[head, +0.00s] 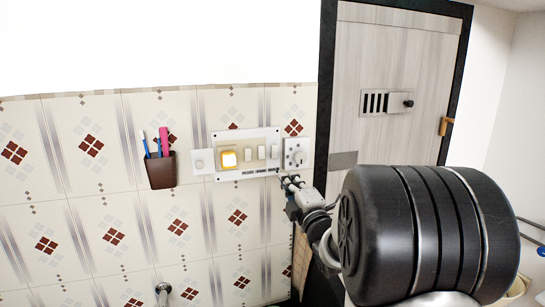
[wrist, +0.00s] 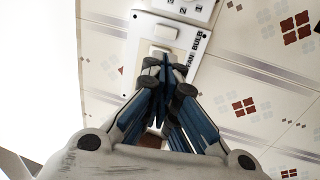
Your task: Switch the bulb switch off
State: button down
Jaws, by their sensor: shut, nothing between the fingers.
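The switch panel (head: 220,176) is on the tiled wall, with a glowing yellow square at its left and several white rockers. In the wrist view, its edge carries the labels FAN and BULB. The bulb switch (wrist: 164,30) is the white rocker beside BULB; it also shows at the right end of the row in the head view (head: 274,151). The fan switch (wrist: 157,50) is beside it. My gripper (head: 286,181) is shut and empty, just below the panel's right end. In the wrist view, its fingertips (wrist: 165,65) overlap the panel near the fan switch. I cannot tell whether they touch.
A white socket plate (head: 296,153) adjoins the panel on the right, and a small round-knob plate (head: 199,161) on the left. A brown toothbrush holder (head: 161,170) hangs farther left. A dark-framed door (head: 390,65) stands to the right. A metal tap-like fitting (head: 163,290) sticks out lower down.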

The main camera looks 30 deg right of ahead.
aim_at(274, 151)
jog(key=p+x, duration=0.3)
jog(key=x, duration=1)
jog(key=shift+w, duration=0.3)
